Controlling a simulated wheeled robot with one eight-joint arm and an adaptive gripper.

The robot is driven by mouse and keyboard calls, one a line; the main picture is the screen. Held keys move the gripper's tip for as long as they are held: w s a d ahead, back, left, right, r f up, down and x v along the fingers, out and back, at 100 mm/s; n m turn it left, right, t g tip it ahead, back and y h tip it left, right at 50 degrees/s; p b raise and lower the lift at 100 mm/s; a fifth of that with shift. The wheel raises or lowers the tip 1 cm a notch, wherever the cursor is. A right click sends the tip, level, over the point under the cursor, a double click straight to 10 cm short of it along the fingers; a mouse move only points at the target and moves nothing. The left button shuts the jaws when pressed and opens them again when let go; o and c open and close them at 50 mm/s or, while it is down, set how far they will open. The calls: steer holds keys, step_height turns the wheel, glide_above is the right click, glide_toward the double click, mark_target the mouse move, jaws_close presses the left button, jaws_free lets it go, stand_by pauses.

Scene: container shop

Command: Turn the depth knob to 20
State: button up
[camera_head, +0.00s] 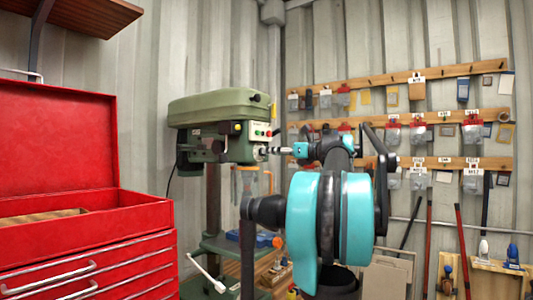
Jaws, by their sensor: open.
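The green drill press (222,110) stands left of centre, its head facing right with red, green and yellow controls on the front. A small light knob or dial (262,152) shows low on that face, and I take it to be the depth knob. Its marks are too small to read. My gripper (273,150) comes in from the right, with its tips at or very near this knob. It is open; whether it touches the knob or surrounds it cannot be told. My teal and black arm hides the area right of and below the head.
A red tool chest (85,235) with its lid open stands at the left. The drill press lever (207,273) sticks out low.

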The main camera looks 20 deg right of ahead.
steer(key=shift+x, duration=1.7)
steer(key=shift+c, duration=0.6)
jaws_close()
